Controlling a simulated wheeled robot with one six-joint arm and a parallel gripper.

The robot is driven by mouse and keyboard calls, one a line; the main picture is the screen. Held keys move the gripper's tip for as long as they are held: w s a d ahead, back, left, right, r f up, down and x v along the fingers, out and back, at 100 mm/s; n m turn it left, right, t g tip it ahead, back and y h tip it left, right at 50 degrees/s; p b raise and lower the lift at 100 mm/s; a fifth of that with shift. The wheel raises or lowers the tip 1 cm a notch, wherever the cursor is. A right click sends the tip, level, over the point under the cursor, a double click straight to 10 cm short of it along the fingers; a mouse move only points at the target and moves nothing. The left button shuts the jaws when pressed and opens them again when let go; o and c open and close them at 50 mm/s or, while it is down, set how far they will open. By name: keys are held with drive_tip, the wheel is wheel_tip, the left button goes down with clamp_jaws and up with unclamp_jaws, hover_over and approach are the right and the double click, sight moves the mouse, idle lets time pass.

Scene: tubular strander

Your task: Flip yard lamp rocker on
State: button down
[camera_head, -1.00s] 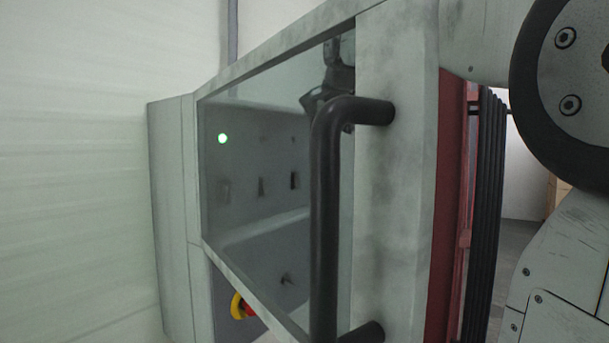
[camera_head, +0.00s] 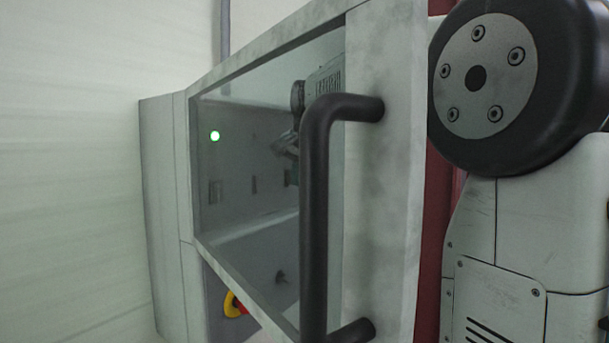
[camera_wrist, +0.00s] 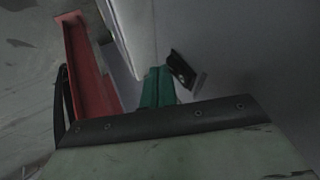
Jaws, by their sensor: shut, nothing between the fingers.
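My gripper (camera_head: 289,168) shows through the clear door pane in the head view, in front of the grey control panel (camera_head: 232,160). Its green fingertips (camera_wrist: 158,86) are shut and empty in the wrist view. A dark rocker switch (camera_wrist: 181,69) sits on the panel just beside the fingertips; I cannot tell whether they touch. Two dark switches, one at the left (camera_head: 214,190) and one in the middle (camera_head: 253,184), show in the head view. My gripper covers the right end of that row. No label is legible, so I cannot tell which is the yard lamp rocker.
A framed clear door with a black bar handle (camera_head: 317,200) stands between the head camera and the panel. A green lamp (camera_head: 215,136) glows on the panel. A red and yellow knob (camera_head: 235,304) sits below. A red beam (camera_wrist: 90,70) stands left in the wrist view.

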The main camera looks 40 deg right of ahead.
idle(0.3)
drive_tip(key=shift+w+a+f+t, duration=0.1)
drive_tip(key=shift+w+f+t, duration=0.1)
drive_tip(key=shift+t, duration=0.1)
drive_tip(key=shift+r, duration=0.15)
drive_tip(key=shift+r, duration=0.75)
drive_tip(key=s+r, duration=0.8)
drive_tip(key=s, duration=0.1)
drive_tip(key=shift+a+r, duration=0.25)
drive_tip(key=shift+r, duration=0.15)
